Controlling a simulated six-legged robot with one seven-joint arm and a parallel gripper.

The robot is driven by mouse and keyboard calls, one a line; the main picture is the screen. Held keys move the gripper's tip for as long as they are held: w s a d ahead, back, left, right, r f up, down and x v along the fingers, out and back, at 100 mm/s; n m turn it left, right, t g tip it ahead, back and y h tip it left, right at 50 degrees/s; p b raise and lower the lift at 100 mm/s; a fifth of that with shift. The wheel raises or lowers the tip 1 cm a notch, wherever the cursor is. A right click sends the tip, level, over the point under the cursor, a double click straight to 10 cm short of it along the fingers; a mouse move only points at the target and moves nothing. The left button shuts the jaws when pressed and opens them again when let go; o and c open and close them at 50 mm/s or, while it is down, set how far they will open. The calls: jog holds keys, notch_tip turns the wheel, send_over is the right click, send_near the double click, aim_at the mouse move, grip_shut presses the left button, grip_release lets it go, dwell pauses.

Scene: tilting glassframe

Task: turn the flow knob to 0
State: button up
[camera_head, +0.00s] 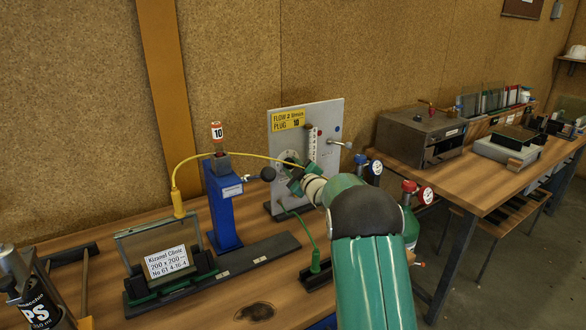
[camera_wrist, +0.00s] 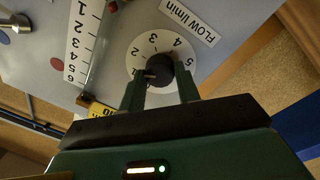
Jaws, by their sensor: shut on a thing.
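The flow knob (camera_wrist: 159,70) is a dark round knob on a white dial numbered around its edge, beside a "FLOW l/min" label (camera_wrist: 188,20) in the wrist view. My gripper (camera_wrist: 161,82) has one finger on each side of the knob and is shut on it. A small pale mark shows on the knob's left side, near the low numbers; its exact reading cannot be told. In the head view my gripper (camera_head: 295,180) is at the grey panel (camera_head: 335,112) and hides the knob and part of the dial (camera_head: 288,157).
A vertical scale tube (camera_head: 312,143) stands on the panel. A blue post (camera_head: 222,205) with a yellow hose (camera_head: 182,170) and a glass frame (camera_head: 160,245) stand at left. Red and blue gauge valves (camera_head: 409,186) are close right of my arm.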

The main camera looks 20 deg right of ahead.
jog(key=n, duration=0.6)
jog(key=shift+f+n, duration=0.1)
jog(key=shift+n, duration=0.2)
jog(key=n+y, duration=0.1)
jog(key=n, duration=0.5)
jog(key=shift+d, duration=0.1)
jog(key=o, duration=1)
jog(key=shift+c, duration=0.2)
jog(key=v, duration=1.3)
jog(key=shift+s, duration=0.45)
jog(key=shift+f, duration=0.1)
